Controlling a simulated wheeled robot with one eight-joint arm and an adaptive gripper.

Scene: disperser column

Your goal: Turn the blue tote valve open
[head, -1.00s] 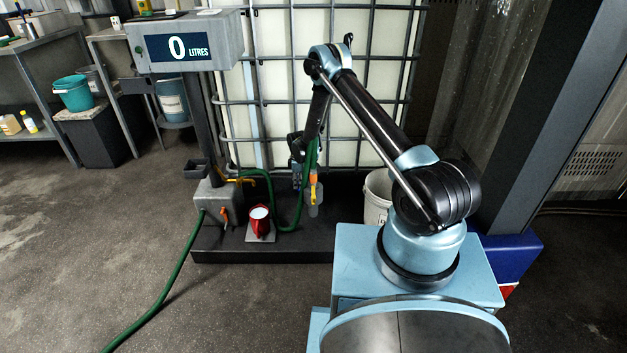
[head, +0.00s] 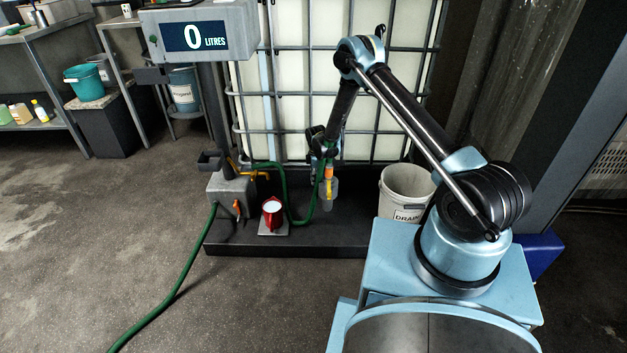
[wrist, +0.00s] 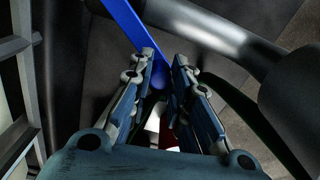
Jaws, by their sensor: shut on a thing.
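The blue valve lever (wrist: 130,25) runs down from the top of the wrist view to a rounded end between my fingers. My gripper (wrist: 164,60) is closed around that end, one finger on each side. In the head view my gripper (head: 322,150) is small and dark, low in front of the caged white tote (head: 290,105). The valve body is hidden there by my gripper and wrist.
A red jug (head: 272,211) with white inside stands on a small plate on the dark plinth. A white drain bucket (head: 405,192) stands to the right. A green hose (head: 180,285) crosses the floor. The display (head: 195,37) reads 0 litres.

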